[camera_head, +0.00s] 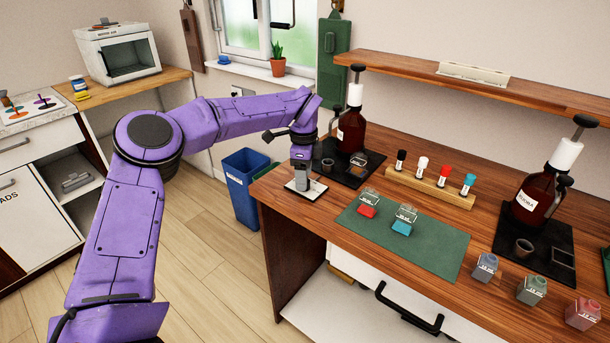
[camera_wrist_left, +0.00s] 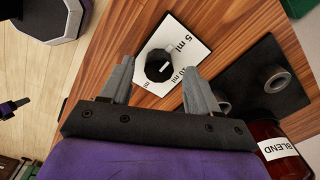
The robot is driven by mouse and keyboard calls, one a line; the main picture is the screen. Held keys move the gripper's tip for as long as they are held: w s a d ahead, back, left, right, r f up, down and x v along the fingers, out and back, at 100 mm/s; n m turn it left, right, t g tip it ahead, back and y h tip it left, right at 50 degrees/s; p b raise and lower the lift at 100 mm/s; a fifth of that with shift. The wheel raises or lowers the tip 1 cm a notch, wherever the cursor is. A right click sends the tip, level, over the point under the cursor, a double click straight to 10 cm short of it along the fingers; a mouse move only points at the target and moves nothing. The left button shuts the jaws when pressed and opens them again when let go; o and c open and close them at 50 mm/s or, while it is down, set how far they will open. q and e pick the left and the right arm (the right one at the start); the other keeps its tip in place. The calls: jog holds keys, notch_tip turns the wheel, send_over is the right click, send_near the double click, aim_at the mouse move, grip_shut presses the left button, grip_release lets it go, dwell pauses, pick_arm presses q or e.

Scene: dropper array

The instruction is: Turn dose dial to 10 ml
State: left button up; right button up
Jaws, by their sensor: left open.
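The dose dial (camera_wrist_left: 159,65) is a black faceted knob on a white plate (camera_wrist_left: 202,47) lying on the wooden bench. "5 ml" is printed beyond the knob and "10 ml" near the right finger in the left wrist view. A small white mark shows on the knob; its exact pointing is unclear. In the head view the plate (camera_head: 317,190) sits at the bench's left end, and my gripper hides the knob. My left gripper (camera_head: 302,177) is over the plate. In the left wrist view its open fingers (camera_wrist_left: 159,70) are on either side of the knob, apparently not touching it.
A brown bottle (camera_head: 351,130) on a black mat (camera_head: 372,180) stands close right of my gripper. Beyond are a vial rack (camera_head: 425,187), a green mat (camera_head: 430,251) with two small jars, and another bottle (camera_head: 533,198). A blue bin (camera_head: 240,190) stands left of the bench.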

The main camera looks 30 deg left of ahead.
pick_arm(q)
jog(key=shift+f, duration=0.5)
jog(key=shift+d+f, duration=0.1)
jog(key=shift+d, duration=0.05)
jog(key=c, duration=1)
jog(key=shift+c, duration=0.2)
